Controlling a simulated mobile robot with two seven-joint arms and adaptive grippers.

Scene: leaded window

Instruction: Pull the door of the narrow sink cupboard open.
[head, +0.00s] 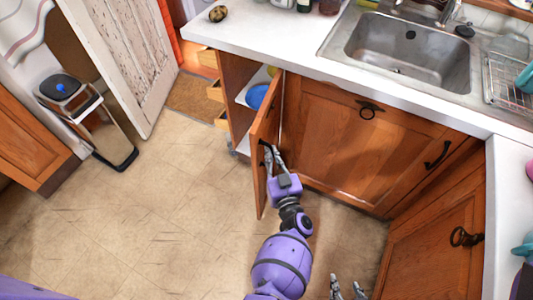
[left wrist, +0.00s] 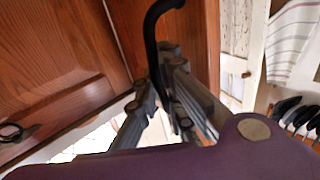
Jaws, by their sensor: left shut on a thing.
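The narrow sink cupboard door (head: 262,125) stands swung well out from the cupboard front, seen nearly edge-on in the head view. The cupboard inside (head: 235,75) is exposed, with a blue dish (head: 257,96) on its shelf. My left gripper (head: 271,153) is at the door's outer face and shut on its black handle. In the left wrist view the curved black handle (left wrist: 151,35) passes between the fingers (left wrist: 170,95). The grip hides part of the handle. My right gripper (head: 347,287) is at the bottom edge of the head view, fingers apart and empty.
The wider wooden door (head: 340,140) beside the cupboard is shut, below the steel sink (head: 410,55). A corner cupboard door (head: 430,240) stands at the right. A bin (head: 85,115) and a worn white door (head: 125,60) are at left. The tiled floor (head: 150,200) left of the open door is clear.

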